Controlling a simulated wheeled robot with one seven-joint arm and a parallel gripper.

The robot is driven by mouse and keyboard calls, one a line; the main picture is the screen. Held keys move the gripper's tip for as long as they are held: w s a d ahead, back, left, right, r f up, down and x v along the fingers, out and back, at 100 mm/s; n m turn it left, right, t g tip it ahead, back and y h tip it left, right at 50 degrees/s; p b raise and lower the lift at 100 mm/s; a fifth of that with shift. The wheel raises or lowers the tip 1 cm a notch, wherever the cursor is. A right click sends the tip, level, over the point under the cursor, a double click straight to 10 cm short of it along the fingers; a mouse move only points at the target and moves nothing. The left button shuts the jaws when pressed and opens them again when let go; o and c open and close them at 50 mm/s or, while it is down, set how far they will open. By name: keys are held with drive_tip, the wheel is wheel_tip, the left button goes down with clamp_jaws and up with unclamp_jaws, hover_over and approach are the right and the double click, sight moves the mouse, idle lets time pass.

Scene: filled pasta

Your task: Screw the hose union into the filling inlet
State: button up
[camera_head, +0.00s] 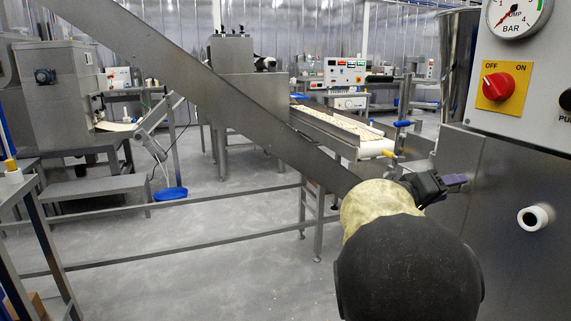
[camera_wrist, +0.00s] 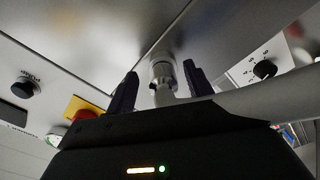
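The filling inlet (camera_head: 536,217) is a short white ring with a dark bore on the steel cabinet at the right of the head view. My gripper (camera_head: 445,182) is left of it and a little higher, apart from it, with one purple finger showing. In the wrist view, my gripper (camera_wrist: 160,75) has its dark fingers apart. A grey cylindrical fitting with a collar, seemingly the hose union (camera_wrist: 163,72), shows between them, with a visible gap on each side. I cannot tell whether it lies between the fingertips or beyond them. No hose union shows in the head view.
The cabinet carries a pressure gauge (camera_head: 516,14) and a red switch (camera_head: 498,87). A thick pale tube (camera_wrist: 270,98) crosses the right of the wrist view. A conveyor (camera_head: 345,128) and other machines stand behind my arm. Open floor lies left.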

drive_tip(key=shift+w, duration=0.1)
drive_tip(key=shift+r, duration=0.1)
drive_tip(key=n+p, duration=0.2)
drive_tip(key=shift+r+p, duration=0.25)
drive_tip(key=shift+p, duration=0.05)
drive_tip(key=n+p, duration=0.2)
drive_tip(key=n, duration=0.1)
drive_tip(key=n+p, duration=0.5)
drive_tip(key=shift+a+n+p, duration=0.1)
drive_tip(key=shift+n+p, duration=0.2)
drive_tip(key=shift+f+n, duration=0.1)
drive_tip(key=shift+n, duration=0.2)
drive_tip(key=shift+f, duration=0.2)
